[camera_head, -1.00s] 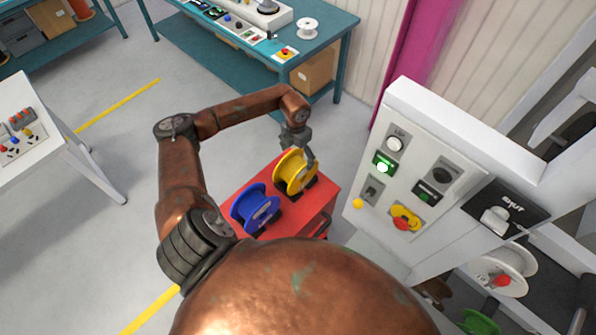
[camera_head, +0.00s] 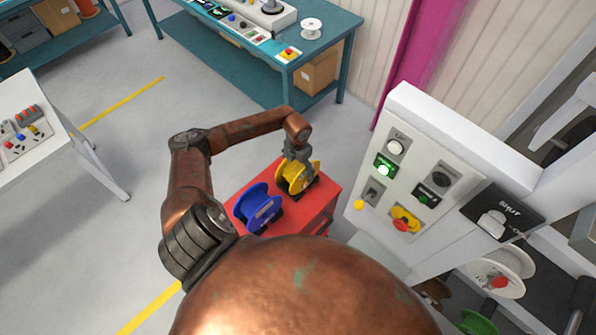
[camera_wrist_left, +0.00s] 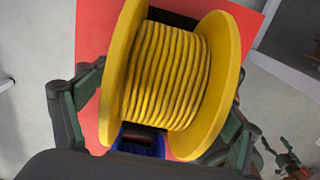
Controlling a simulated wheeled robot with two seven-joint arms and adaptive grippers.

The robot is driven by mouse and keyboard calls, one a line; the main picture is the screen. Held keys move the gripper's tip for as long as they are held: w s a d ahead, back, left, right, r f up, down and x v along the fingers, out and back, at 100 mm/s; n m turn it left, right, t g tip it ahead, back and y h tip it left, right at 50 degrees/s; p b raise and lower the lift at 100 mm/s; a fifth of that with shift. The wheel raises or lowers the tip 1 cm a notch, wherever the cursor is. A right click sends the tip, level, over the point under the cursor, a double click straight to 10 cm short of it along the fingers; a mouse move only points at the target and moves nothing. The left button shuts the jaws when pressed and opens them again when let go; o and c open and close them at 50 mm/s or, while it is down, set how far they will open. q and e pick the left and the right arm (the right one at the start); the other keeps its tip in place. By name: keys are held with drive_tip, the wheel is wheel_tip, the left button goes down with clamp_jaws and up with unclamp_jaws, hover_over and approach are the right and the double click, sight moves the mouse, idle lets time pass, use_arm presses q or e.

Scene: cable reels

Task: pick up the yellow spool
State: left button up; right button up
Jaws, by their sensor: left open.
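The yellow spool (camera_head: 296,178) stands on its rims on the red cart top (camera_head: 325,196), beside the blue spool (camera_head: 257,208). My left gripper (camera_head: 297,166) is right over the yellow spool and hides part of it. In the left wrist view the yellow spool (camera_wrist_left: 167,75) fills the middle, its wound cable facing the camera. The left gripper's open fingers (camera_wrist_left: 160,125) stand outside its two flanges, one on each side. I cannot tell whether they touch it. My right gripper is not in view.
A white control panel (camera_head: 420,180) with a lit green button stands close to the right of the cart. A teal bench (camera_head: 325,50) with a white spool (camera_head: 311,28) is at the back. A white table (camera_head: 80,150) is at left.

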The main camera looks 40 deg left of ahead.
sight(302, 171)
use_arm(q)
drive_tip(key=shift+c, duration=0.6)
drive_tip(key=c, duration=1.6)
drive_tip(key=shift+r, duration=0.1)
drive_tip(key=shift+c, duration=0.5)
drive_tip(key=shift+w+r, duration=0.1)
drive_tip(key=shift+r, duration=0.05)
drive_tip(key=shift+r, duration=0.25)
drive_tip(key=shift+a+r+b, duration=0.1)
drive_tip(key=shift+r+b, duration=0.5)
drive_tip(key=shift+r, duration=0.35)
drive_tip(key=s+d+r, duration=0.1)
drive_tip(key=r, duration=0.1)
drive_tip(key=s+d+r, duration=0.1)
drive_tip(key=r, duration=0.1)
drive_tip(key=d+r+b, duration=0.1)
drive_tip(key=d+r, duration=0.1)
drive_tip(key=shift+s+d+r, duration=0.1)
drive_tip(key=shift+s, duration=0.3)
drive_tip(key=s+d+r+b, duration=0.1)
drive_tip(key=s+d+r, duration=0.3)
drive_tip(key=d, duration=0.3)
drive_tip(key=shift+s+d+b, duration=0.25)
drive_tip(key=shift+s+b, duration=0.15)
drive_tip(key=shift+s, duration=0.25)
drive_tip(key=shift+r, duration=0.2)
